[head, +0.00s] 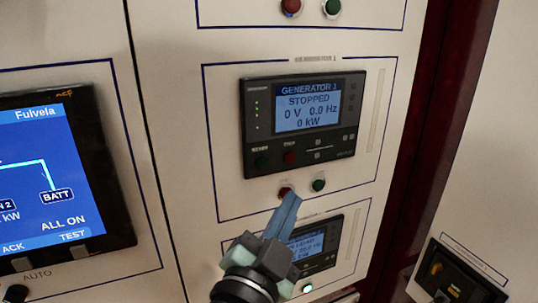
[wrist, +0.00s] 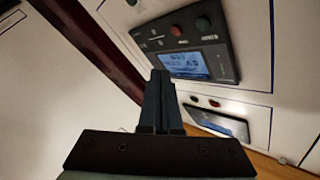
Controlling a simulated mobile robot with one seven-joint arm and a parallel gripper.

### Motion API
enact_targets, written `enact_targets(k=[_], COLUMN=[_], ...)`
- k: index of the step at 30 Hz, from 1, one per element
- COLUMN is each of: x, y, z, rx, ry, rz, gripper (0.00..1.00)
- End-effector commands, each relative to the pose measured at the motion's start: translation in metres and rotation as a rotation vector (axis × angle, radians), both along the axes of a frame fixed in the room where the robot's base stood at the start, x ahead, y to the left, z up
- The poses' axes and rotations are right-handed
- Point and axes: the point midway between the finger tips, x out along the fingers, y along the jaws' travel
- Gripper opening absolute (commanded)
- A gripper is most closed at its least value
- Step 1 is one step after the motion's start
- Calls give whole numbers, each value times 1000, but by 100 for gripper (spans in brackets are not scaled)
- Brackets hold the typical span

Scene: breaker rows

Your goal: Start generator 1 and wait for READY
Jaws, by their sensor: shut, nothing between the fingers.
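The generator 1 controller (head: 305,120) is a dark unit on the white panel in the head view. Its blue screen (head: 307,108) reads GENERATOR 1, STOPPED, 0 V, 0.0 Hz, 0 kW. Below the screen are a green START button (head: 262,162) and a red STOP button (head: 290,158). My gripper (head: 291,197) is shut and empty, its blue fingers pointing up, below this controller and partly over a red button (head: 284,192) under it. Whether the tips touch the panel cannot be told. In the wrist view the closed fingers (wrist: 160,77) overlap a dark controller's edge (wrist: 230,60).
A green button (head: 318,184) sits right of the lower red one. A second controller (head: 332,232), partly hidden by my gripper, is below. A large display (head: 60,190) showing ALL ON is at left. A dark red post (head: 415,150) and another device (head: 455,275) are at right.

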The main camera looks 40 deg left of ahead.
Motion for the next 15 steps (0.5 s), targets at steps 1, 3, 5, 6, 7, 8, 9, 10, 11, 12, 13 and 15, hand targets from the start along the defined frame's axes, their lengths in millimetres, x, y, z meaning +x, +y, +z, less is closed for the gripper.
enact_targets(k=[1, 3, 5, 6, 7, 8, 9, 10, 11, 12, 13, 15], x=[0, 0, 0, 0, 0, 0, 1, 1, 2, 3, 4, 7], y=[0, 0, 0, 0, 0, 1, 2, 3, 5, 8, 10, 19], z=[-1, -1, -1, -1, -1, -1, -1, -1, -1, 0, 0, 0], rx=[0, 0, 0, 0, 0, 0, 0, 0, 0, 1, 0, 0], ry=[1, 0, 0, 0, 0, 0, -1, -1, 0, -1, -1, -1], rz=[1, 0, 0, 0, 0, 0, 1, 1, 1, 2, 2, 3], gripper=[0, 0, 0, 0, 0, 0, 0, 0, 0, 0, 0, 0])
